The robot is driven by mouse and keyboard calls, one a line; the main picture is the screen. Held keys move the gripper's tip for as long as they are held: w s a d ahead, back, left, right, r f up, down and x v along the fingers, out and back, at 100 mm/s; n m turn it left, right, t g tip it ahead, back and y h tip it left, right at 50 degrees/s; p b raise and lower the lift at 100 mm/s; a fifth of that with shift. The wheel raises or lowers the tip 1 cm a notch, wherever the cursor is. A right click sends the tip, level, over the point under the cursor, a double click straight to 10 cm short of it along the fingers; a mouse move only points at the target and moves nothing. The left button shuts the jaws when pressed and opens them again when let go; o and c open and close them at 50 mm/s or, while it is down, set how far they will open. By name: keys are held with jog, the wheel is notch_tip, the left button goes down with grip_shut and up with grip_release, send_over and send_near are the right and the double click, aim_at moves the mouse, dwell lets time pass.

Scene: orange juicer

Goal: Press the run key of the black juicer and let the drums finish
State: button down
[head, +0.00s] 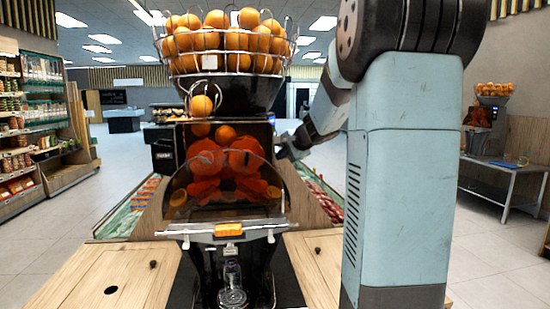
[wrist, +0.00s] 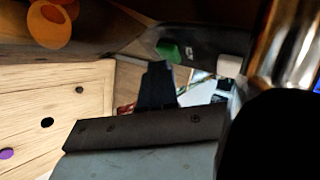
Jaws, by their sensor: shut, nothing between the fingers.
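The black juicer (head: 262,95) stands in the middle of the head view, with a wire basket of oranges (head: 225,45) on top and orange-red drums (head: 225,165) behind a clear cover. My gripper (head: 287,149) is at the juicer's right side, its tip partly hidden by the machine and my arm. In the wrist view my gripper (wrist: 158,72) is shut and empty, and its dark fingers point at a dark panel on the juicer. A green key (wrist: 168,50) shows on that panel just beyond the fingertips. I cannot tell whether they touch it.
A wooden counter (head: 105,285) surrounds the juicer's foot; its top also shows in the wrist view (wrist: 55,85). A tap (head: 231,272) sits below the orange latch (head: 228,230). Shelves (head: 40,120) stand at left, and a table with a second juicer (head: 485,135) at right.

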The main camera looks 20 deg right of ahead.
jog(key=shift+w+a+r, duration=0.2)
jog(key=shift+w+a, duration=0.05)
jog(key=shift+a, duration=0.2)
dwell(0.9)
jog(key=shift+s+d, duration=0.1)
jog(key=shift+s, duration=0.05)
jog(key=shift+s+d+f, duration=0.1)
jog(key=shift+s+d, duration=0.1)
jog(key=shift+s, duration=0.1)
jog(key=shift+d+f, duration=0.1)
jog(key=shift+d, duration=0.1)
jog(key=s+d, duration=0.3)
jog(key=shift+s+d, duration=0.3)
jog(key=shift+s, duration=0.1)
dwell(0.4)
dwell(0.6)
